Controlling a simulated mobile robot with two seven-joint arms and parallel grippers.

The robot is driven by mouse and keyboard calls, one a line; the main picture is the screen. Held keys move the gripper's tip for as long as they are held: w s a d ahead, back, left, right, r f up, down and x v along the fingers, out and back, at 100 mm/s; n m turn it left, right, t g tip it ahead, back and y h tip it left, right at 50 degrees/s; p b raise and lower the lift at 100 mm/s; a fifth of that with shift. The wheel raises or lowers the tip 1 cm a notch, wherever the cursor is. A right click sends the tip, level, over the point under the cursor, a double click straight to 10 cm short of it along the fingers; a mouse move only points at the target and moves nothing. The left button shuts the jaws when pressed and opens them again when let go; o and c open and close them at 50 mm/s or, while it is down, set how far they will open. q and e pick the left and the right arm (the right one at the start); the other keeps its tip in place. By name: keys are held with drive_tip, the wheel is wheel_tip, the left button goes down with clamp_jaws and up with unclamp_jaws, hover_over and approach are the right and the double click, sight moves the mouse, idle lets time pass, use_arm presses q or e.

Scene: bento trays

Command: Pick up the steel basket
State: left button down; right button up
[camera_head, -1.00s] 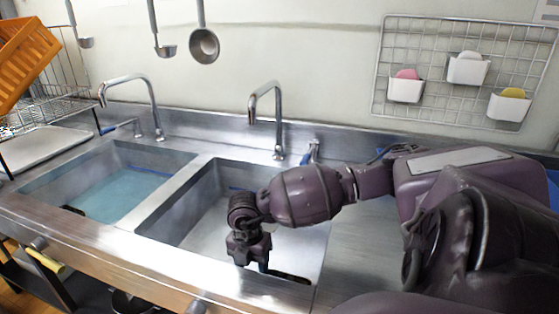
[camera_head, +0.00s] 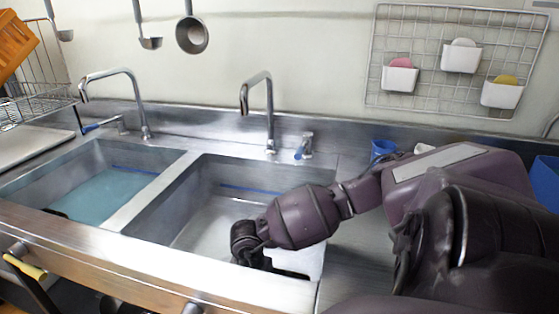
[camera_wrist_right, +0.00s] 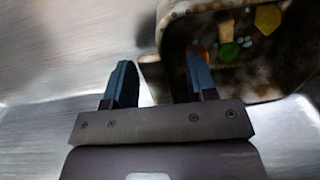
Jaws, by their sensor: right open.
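In the right wrist view a basket-like container (camera_wrist_right: 265,75) stands at the upper right. Its rim is pale and speckled, its inside is dark, and it holds green, yellow and orange scraps. My right gripper (camera_wrist_right: 160,82) is open. Its left finger is over bare sink metal and its right finger overlaps the near left part of the container. I see nothing held between the fingers. In the head view my right arm reaches down into the right sink (camera_head: 205,225), and its fingertips are hidden. A dark strip (camera_head: 291,274) shows at that sink's front right; I cannot tell if it is the container. My left gripper is not in view.
The left sink (camera_head: 172,165) holds bluish water. Faucets (camera_head: 268,110) stand behind both sinks. A blue cup (camera_head: 383,149) is on the counter at the back right. Ladles (camera_head: 191,35) and a wire rack (camera_head: 455,20) hang on the wall. The sink's front rim is close to my wrist.

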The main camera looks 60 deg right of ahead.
drive_tip(key=shift+r, duration=0.1)
drive_tip(key=shift+c, duration=1.1)
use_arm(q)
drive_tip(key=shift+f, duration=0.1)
use_arm(e)
clamp_jaws()
